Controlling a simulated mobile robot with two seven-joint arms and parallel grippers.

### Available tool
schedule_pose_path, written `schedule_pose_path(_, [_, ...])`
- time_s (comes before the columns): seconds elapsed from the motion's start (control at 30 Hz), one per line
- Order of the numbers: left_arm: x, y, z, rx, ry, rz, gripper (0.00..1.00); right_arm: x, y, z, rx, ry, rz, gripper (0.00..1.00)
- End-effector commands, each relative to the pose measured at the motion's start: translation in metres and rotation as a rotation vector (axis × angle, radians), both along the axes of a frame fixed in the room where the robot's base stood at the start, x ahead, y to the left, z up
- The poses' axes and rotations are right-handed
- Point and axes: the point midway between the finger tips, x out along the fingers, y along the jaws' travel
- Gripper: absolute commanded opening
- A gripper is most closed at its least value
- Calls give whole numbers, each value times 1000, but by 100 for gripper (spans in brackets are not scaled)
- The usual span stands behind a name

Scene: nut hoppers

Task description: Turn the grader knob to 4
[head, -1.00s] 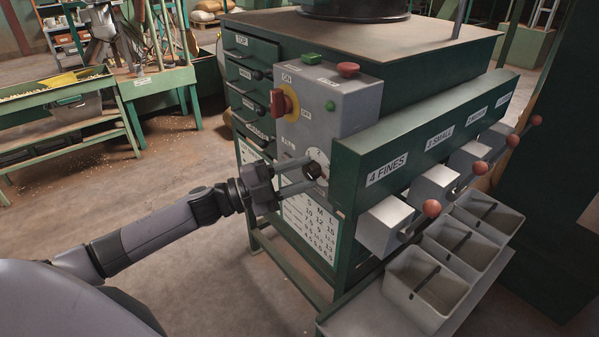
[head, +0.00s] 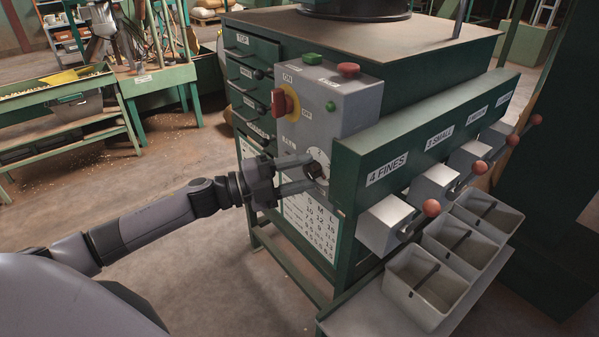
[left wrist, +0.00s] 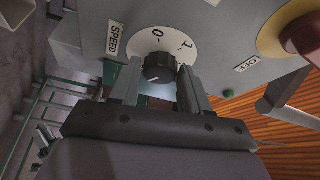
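The grader knob (left wrist: 160,67) is black and sits on a round white dial (left wrist: 148,40) on the grey control box. The dial's 0 and 1 show beside a SPEED label; its other numbers are hidden or too small to read. A white mark on the knob faces the lower side in the left wrist view, towards my gripper's palm. My left gripper (left wrist: 160,82) has one finger on each side of the knob, seemingly touching it. In the head view my left gripper (head: 300,176) reaches the dial (head: 319,160) from the left. My right gripper is not in view.
A red and yellow switch (head: 284,103) and green and red buttons (head: 348,69) are on the control box (head: 345,105) above the dial. A green beam (head: 400,165) with chutes and red-ended levers is close on the right. Open floor lies to the left.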

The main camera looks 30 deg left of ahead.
Motion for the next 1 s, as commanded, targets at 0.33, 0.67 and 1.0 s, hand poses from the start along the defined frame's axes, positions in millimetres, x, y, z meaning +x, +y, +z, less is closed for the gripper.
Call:
schedule_pose_path(0.33, [0, 0, 0, -2, 2, 0, 64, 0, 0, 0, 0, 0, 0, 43])
schedule_pose_path(0.67, [-22, 21, -6, -1, 6, 0, 64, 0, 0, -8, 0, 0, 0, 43])
schedule_pose_path(1.0, [-46, 45, -8, -1, 4, 0, 64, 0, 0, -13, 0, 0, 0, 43])
